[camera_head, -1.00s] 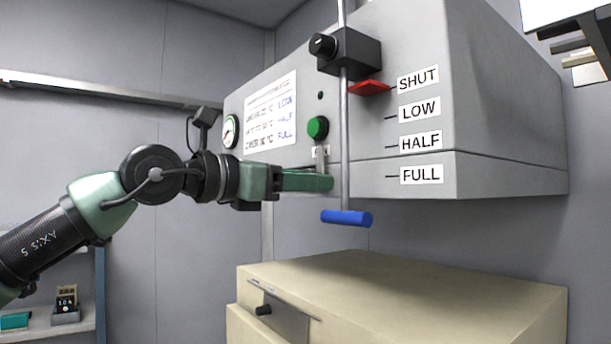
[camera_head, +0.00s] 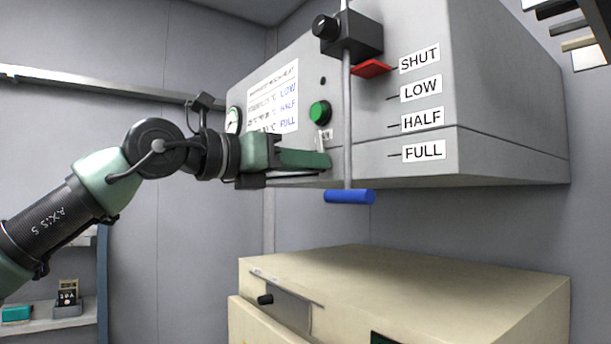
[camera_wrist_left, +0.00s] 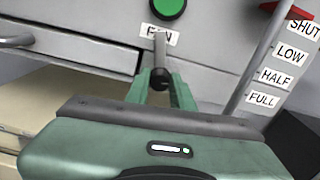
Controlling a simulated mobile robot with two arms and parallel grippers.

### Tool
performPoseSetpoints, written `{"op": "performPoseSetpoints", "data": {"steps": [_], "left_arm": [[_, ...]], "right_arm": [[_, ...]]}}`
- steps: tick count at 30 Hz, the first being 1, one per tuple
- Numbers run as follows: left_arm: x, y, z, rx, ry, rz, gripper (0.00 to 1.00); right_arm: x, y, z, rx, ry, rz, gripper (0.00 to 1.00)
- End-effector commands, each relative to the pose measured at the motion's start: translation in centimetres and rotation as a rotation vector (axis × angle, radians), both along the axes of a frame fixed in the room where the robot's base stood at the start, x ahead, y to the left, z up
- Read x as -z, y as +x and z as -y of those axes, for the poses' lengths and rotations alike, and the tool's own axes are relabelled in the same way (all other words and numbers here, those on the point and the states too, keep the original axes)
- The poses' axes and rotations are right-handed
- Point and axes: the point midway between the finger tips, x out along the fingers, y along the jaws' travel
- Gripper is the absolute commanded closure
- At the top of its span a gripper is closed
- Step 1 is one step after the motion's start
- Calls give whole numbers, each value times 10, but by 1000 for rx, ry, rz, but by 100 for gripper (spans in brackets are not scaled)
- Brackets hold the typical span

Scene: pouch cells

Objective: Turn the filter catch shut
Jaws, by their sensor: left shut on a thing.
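The filter catch (camera_wrist_left: 161,52) is a short grey bar with a dark round knob at its lower end, below the green button in the left wrist view. It points down, nearly upright. In the head view only its upper part (camera_head: 323,143) shows, behind my fingers. My left gripper (camera_wrist_left: 161,84) is shut on the catch's knob end, one green finger on each side. In the head view the left gripper (camera_head: 322,160) reaches in from the left at the lower edge of the grey hood. My right gripper is not in view.
The grey hood (camera_head: 480,110) carries a green button (camera_head: 319,112), a dial and printed labels. A vertical rod with a blue handle (camera_head: 349,196) hangs just right of my gripper. A drawer-like panel (camera_wrist_left: 75,45) lies left of the catch. A cream cabinet (camera_head: 400,270) stands below.

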Motion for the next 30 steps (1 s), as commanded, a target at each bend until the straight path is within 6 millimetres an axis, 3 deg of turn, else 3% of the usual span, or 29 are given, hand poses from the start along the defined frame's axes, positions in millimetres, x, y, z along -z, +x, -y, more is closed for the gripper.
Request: {"op": "performPoseSetpoints", "data": {"steps": [1, 9, 30], "left_arm": [[3, 0, 0, 0, -30, -30, 100], [2, 0, 0, 0, -181, -238, 100], [0, 0, -1, 3, -569, -772, 100]], "right_arm": [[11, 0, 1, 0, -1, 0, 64], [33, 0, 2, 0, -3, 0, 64], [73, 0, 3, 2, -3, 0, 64]]}}
